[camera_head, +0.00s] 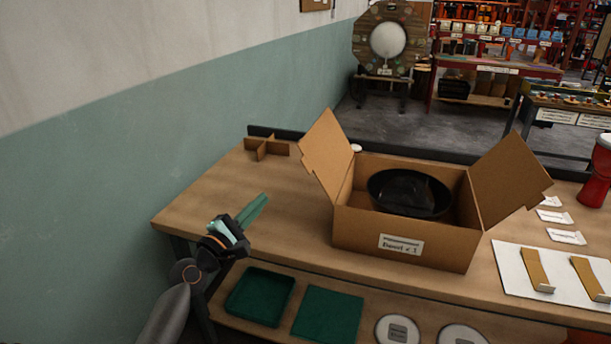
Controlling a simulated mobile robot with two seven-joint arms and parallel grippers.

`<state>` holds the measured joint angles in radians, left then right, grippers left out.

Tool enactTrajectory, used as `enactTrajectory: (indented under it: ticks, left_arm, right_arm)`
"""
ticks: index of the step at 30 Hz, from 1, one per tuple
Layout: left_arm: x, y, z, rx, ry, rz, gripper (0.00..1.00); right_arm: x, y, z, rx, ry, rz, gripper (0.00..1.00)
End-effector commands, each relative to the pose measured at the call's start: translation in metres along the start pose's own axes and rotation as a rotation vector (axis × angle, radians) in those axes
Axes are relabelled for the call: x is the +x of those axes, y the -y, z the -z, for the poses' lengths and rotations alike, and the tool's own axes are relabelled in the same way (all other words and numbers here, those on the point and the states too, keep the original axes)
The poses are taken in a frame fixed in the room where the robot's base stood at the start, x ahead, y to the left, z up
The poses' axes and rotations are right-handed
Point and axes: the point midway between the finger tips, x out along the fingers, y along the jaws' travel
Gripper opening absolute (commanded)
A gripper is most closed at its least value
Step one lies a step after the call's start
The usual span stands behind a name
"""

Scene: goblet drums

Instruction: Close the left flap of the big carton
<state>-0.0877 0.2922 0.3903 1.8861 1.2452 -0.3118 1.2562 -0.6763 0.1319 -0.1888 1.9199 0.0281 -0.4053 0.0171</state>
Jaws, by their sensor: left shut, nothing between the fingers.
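The big carton (355,232) stands on the wooden table with its top open and a label on its front. Its left flap (327,158) stands up and leans outward to the left. Its right flap (508,180) leans outward to the right. A black round bowl-like thing (408,192) sits inside the carton. My left gripper (262,200) is shut and empty, left of the carton and clear of the left flap, near the table's front left. My right gripper is not in view.
A cardboard divider (267,148) stands at the table's back left. A white board with cardboard strips (537,270) lies right of the carton, near a red goblet drum (597,172). Green trays (260,296) sit on the shelf below. The table (220,185) left of the carton is mostly clear.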

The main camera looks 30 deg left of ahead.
Motion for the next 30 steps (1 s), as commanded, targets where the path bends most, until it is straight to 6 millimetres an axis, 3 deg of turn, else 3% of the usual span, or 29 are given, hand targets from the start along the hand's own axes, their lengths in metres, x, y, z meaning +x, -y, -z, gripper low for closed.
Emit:
enactTrajectory:
  ticks: [18, 24, 30]
  left_arm:
    - [0.1, 0.0, -0.004, 0.006, 0.001, 0.003, 0.0]
    - [0.104, -0.001, -0.032, 0.004, 0.0, 0.004, 0.0]
    - [0.105, 0.001, -0.04, 0.007, 0.0, 0.004, 0.0]
  right_arm:
    - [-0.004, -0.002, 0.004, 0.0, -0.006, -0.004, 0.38]
    - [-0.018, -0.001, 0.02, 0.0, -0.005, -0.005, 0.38]
    - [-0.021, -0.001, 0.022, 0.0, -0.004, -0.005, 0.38]
